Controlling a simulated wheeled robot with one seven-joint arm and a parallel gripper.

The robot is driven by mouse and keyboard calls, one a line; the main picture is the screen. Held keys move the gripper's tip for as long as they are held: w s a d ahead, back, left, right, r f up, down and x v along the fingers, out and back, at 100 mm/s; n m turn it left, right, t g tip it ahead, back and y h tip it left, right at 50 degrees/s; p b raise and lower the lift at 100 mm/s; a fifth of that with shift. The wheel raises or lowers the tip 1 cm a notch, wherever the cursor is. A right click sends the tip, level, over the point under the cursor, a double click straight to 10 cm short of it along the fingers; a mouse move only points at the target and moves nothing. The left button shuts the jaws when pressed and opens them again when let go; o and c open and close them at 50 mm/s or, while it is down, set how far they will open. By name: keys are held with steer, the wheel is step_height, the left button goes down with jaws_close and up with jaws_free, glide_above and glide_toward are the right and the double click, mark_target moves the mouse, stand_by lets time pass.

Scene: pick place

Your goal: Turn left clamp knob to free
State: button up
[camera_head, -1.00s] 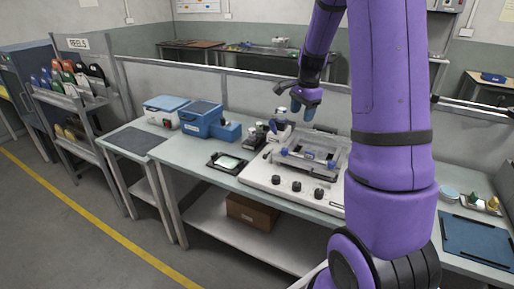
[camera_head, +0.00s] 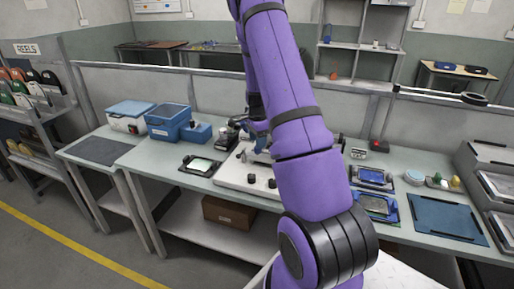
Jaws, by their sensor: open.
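The white fixture base (camera_head: 231,176) stands on the bench, with its right part hidden behind my purple arm. My gripper (camera_head: 258,128) is small and partly covered by my arm, low over the back left of the fixture. Its bluish fingers are open, and I see nothing held between them. A blue part lies close below the fingers, and I cannot tell whether it is the left clamp knob or part of my gripper. The knob's turn position cannot be made out.
Left of the fixture are a black tray with a pale pad (camera_head: 199,165), a blue bin (camera_head: 167,123) and a blue-lidded box (camera_head: 129,116). On the right are blue-framed trays (camera_head: 371,178), a dark blue mat (camera_head: 447,219) and stacked grey trays (camera_head: 492,187).

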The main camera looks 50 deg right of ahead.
steer(key=shift+f, duration=1.85)
steer(key=shift+c, duration=0.4)
steer(key=c, duration=0.8)
steer(key=shift+c, duration=0.2)
